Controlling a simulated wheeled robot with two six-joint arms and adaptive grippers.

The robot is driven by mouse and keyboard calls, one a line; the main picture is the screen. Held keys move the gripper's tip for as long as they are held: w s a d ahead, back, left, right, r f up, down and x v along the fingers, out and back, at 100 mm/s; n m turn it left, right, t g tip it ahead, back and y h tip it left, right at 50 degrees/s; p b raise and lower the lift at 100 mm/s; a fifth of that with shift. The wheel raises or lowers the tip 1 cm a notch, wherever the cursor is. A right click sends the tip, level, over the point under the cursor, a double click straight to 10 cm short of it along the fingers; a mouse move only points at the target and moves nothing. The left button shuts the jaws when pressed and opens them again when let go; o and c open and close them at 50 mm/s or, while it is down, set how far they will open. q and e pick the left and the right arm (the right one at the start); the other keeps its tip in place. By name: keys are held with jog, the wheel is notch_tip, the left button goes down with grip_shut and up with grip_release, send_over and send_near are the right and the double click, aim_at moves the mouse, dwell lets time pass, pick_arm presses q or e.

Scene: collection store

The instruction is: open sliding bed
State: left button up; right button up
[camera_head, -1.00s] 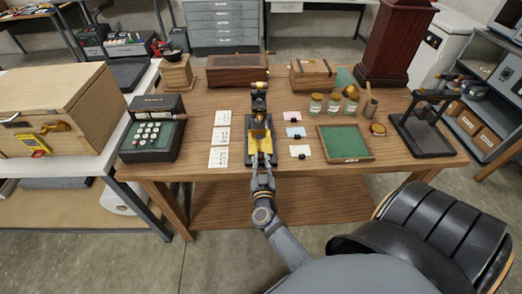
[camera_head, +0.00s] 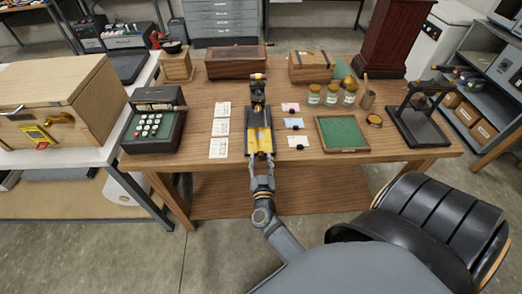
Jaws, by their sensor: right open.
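A dark upright device (camera_head: 258,95) stands near the front middle of the table. Its yellow bed (camera_head: 259,140) lies low at the front, reaching close to the table's front edge. My right gripper (camera_head: 261,162) is open just in front of the bed's near end, its two fingers spread apart. It appears empty; whether a fingertip touches the bed I cannot tell. My left gripper is not in view.
White cards (camera_head: 220,128) lie left of the device; small coloured cards and a green-lined tray (camera_head: 343,150) lie right. A black keyed machine (camera_head: 153,130) stands further left.

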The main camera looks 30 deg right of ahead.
notch_tip(320, 180, up, 10)
dwell(0.4)
dwell(0.3)
